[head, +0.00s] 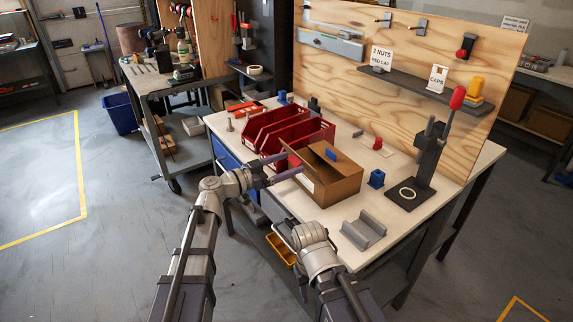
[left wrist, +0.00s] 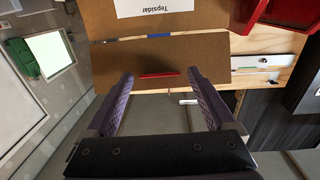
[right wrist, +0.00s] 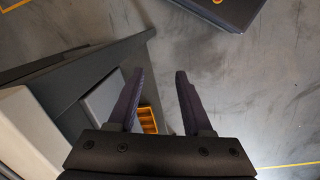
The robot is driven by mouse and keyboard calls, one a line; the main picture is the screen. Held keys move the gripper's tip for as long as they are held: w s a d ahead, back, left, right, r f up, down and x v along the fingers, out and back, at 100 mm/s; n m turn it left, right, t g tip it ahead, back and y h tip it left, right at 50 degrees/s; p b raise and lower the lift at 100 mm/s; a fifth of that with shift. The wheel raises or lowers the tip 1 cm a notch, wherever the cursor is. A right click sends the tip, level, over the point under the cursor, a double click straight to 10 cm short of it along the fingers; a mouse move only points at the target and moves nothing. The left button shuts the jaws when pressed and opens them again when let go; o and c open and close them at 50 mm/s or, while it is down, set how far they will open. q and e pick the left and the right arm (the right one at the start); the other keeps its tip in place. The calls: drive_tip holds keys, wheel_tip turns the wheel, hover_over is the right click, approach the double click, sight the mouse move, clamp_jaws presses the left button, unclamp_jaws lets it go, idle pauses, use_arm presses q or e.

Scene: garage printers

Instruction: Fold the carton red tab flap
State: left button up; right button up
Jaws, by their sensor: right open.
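The open cardboard carton (head: 335,188) stands on the workbench. In the left wrist view its labelled wall (left wrist: 110,15) is at the top, and a brown flap (left wrist: 120,55) sticks out from it. The red tab (left wrist: 160,74) is on this flap's near edge. My left gripper (head: 294,161) is at the carton's left side. Its fingers are open, with the red tab between their tips in the left wrist view; I cannot tell whether they touch the flap. My right gripper (right wrist: 160,73) is open and empty, beyond the bench's front edge. A blue tab (head: 330,154) shows on the carton's top.
Red bins (head: 285,130) stand close behind the carton. A yellow-orange tray (head: 280,249) is below the bench top.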

use_arm(q)
clamp_jaws()
idle(0.5)
